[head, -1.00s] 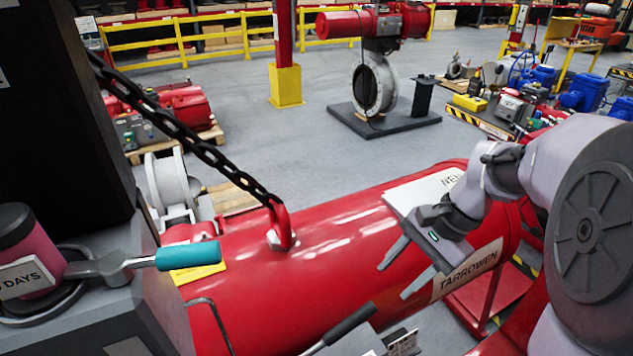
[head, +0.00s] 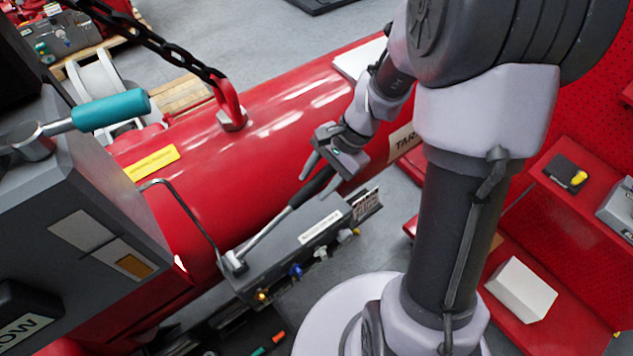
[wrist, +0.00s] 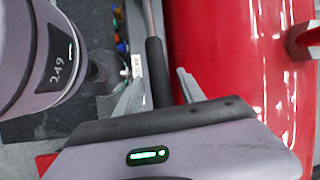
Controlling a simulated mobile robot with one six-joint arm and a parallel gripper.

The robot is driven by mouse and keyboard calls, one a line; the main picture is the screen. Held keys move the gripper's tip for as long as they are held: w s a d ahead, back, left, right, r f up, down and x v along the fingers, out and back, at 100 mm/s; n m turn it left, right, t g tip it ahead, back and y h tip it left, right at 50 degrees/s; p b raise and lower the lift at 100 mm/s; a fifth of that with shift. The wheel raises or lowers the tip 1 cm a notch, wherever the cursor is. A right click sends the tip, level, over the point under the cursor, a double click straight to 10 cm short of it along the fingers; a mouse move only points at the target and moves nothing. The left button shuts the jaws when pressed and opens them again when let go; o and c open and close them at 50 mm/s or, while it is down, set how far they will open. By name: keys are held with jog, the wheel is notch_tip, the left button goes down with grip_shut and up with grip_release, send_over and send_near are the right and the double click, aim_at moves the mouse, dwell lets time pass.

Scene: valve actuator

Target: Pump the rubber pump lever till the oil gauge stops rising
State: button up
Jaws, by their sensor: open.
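The pump lever is a metal rod with a black rubber grip (head: 313,186), slanting up to the right from a pivot on a grey pump block (head: 290,260). My gripper (head: 326,176) is open at the upper end of the grip, pointing down at it. In the wrist view the black grip (wrist: 158,72) lies between my two spread fingers (wrist: 160,92). A gap shows on the right side; I cannot tell whether either finger touches it. I cannot make out an oil gauge in these views.
A red cylinder (head: 270,120) runs behind the lever, with a chain and red hook (head: 231,108) on it. A grey box (head: 80,215) with a teal-handled lever (head: 110,110) stands at left. Several small coloured fittings (head: 296,270) line the block's front. A red shelf holds a white box (head: 521,289).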

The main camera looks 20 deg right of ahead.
jog(key=shift+a+f, duration=0.15)
jog(key=shift+f, duration=0.05)
grip_shut()
dwell(1.3)
